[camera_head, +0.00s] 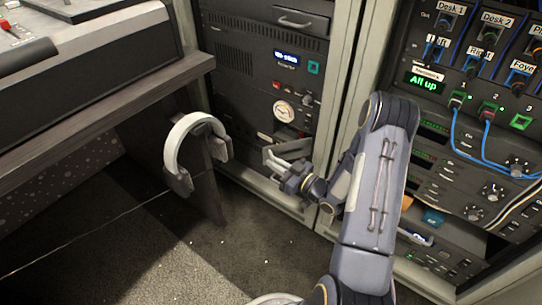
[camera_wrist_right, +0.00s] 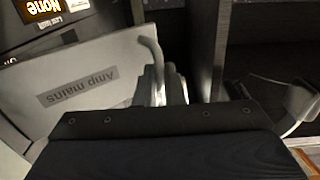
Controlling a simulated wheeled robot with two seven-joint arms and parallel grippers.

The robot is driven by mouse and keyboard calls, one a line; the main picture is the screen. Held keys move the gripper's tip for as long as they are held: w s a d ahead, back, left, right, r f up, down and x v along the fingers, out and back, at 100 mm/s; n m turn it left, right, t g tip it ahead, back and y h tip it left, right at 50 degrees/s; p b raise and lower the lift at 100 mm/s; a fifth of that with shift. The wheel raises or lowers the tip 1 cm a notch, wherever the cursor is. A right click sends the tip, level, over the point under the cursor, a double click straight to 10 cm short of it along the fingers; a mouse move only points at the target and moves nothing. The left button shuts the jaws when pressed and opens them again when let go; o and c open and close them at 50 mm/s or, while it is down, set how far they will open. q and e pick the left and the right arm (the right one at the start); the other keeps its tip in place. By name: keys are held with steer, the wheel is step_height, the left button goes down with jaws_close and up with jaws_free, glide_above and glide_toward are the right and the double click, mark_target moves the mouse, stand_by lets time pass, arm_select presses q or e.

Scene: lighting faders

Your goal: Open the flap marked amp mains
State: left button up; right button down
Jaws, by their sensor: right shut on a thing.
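The flap marked amp mains is a pale grey panel, low on the left equipment rack in the head view (camera_head: 284,152). In the right wrist view the flap (camera_wrist_right: 50,82) fills the left side, its "Amp mains" label readable, with a bent pale handle at its right edge (camera_wrist_right: 152,48). My right gripper (camera_head: 283,178) is at the flap; its fingers (camera_wrist_right: 165,88) are shut on the handle. The flap looks angled out from the rack front, but how far is hard to judge. My left gripper is not in view.
White headphones (camera_head: 190,145) hang at the end of the desk (camera_head: 110,110), left of the flap. A rack with blue cables (camera_head: 480,130) stands to the right, behind my right arm. The carpet (camera_head: 200,255) in front is clear.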

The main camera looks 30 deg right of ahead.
steer(key=s+d+n+g+y+p, duration=0.1)
steer(key=s+d+n+g+y, duration=0.1)
steer(key=s, duration=0.6)
steer(key=shift+d+n+y, duration=0.4)
steer(key=shift+d+y, duration=0.5)
steer(key=shift+y, duration=0.1)
steer(key=shift+s, duration=0.1)
steer(key=c, duration=1.5)
jaws_free()
steer(key=shift+c, duration=0.2)
steer(key=p+v, duration=0.2)
steer(key=v, duration=0.5)
steer(key=shift+s+d+p, duration=0.25)
steer(key=shift+s+p, duration=0.05)
steer(key=shift+p, duration=0.1)
